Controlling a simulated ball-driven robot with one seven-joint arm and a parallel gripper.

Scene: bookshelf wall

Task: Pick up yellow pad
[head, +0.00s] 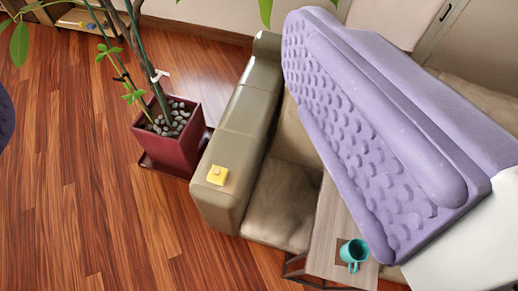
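The yellow pad (217,175) is a small square with a small pinkish round thing on it. It lies flat on the armrest of the beige sofa (250,105), near the armrest's front end. My gripper (305,45) shows as one large purple finger with a bumpy inner face, close to the camera on the right. It is apart from the pad, and nothing touches its bumpy face. A dark purple edge at the far left may be the other finger; most of it is out of view.
A teal mug (354,252) stands on a small wooden side table (335,215) in front of the sofa. A dark red planter (172,135) with a plant stands left of the armrest. The wooden floor (75,200) is clear at the lower left.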

